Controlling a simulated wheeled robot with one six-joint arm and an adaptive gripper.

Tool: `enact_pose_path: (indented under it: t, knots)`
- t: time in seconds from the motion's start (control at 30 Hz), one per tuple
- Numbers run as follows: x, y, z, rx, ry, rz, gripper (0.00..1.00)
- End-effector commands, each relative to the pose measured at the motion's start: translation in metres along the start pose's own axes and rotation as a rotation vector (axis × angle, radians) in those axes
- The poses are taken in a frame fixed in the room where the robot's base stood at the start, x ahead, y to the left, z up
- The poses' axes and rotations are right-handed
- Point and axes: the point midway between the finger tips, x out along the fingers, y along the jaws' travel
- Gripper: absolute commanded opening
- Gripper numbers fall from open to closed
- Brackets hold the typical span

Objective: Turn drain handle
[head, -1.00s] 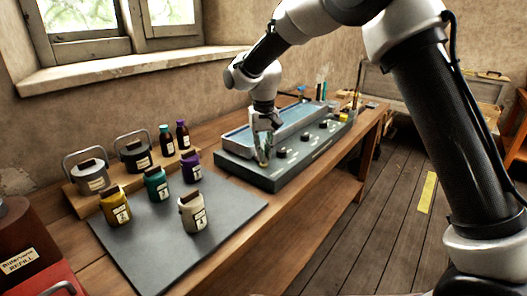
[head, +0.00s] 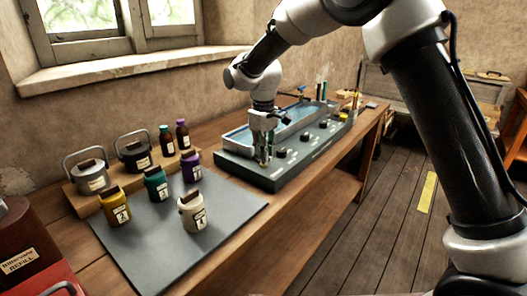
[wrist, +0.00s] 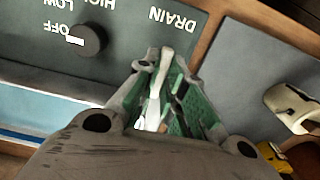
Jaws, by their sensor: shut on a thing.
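The drain handle (wrist: 154,92) is a pale lever in the wrist view, beside the upside-down DRAIN lettering on the dark green panel (wrist: 228,95). My gripper (wrist: 165,65) is shut on it, with green-padded fingers on both sides. The fingers hide part of the handle and its pivot. In the head view my gripper (head: 263,160) points down at the near left end of the panel unit (head: 283,183). The handle is hardly visible there.
A dark knob (wrist: 90,40) marked OFF, LOW and HIGH is left of the handle in the wrist view. A blue-lined basin (head: 297,126) lies behind the panel. A grey mat (head: 150,240) with several jars, including a cream one (head: 192,212), is at left.

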Motion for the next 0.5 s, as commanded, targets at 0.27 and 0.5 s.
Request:
enact_pose_path:
  t: [0.27, 0.5]
  knots:
    - [-0.0011, 0.0005, -0.0008, -0.012, 0.003, 0.002, 0.00]
    - [-0.0011, 0.0005, -0.0008, -0.011, 0.003, 0.002, 0.20]
